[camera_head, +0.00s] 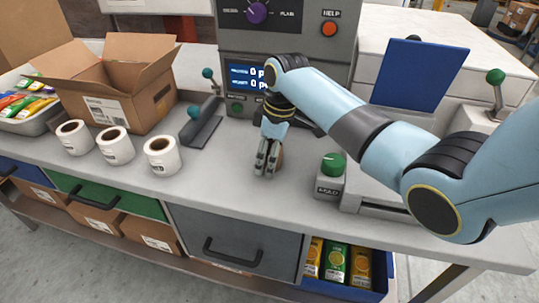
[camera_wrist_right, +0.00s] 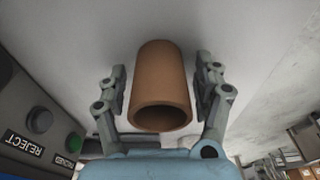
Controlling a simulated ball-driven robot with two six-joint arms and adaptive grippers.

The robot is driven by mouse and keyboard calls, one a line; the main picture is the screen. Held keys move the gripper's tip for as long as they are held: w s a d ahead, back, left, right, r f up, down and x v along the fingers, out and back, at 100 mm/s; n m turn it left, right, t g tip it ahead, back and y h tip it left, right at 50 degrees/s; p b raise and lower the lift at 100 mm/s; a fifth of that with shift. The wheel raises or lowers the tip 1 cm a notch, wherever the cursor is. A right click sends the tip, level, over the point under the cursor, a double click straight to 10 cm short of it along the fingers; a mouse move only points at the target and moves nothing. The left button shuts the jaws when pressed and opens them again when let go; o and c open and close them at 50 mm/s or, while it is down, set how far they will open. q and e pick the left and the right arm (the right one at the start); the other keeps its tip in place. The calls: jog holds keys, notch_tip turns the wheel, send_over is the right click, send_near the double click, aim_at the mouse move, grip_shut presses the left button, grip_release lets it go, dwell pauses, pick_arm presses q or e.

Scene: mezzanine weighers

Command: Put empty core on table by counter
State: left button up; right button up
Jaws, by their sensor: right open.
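The empty core is a short brown cardboard tube (camera_wrist_right: 160,85). In the right wrist view it stands on the light table between the two open fingers of my right gripper (camera_wrist_right: 162,90), with a gap on each side. In the head view my right gripper (camera_head: 267,160) points down in front of the counter machine (camera_head: 290,45), and only a brown edge of the core (camera_head: 280,160) shows beside the fingers. The grey table top (camera_head: 230,165) lies under it. My left gripper is not in view.
Several white label rolls (camera_head: 163,156) stand on the left, in front of an open cardboard box (camera_head: 125,85). A dark bracket (camera_head: 203,125) is left of the gripper. A box with a green knob (camera_head: 331,175) is close on the right. Bare table lies in front.

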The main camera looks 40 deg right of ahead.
notch_tip(320, 180, up, 12)
jog(key=s+d, duration=0.1)
jog(key=shift+s, duration=0.15)
dwell(0.3)
jog(key=shift+d, duration=0.1)
dwell(0.3)
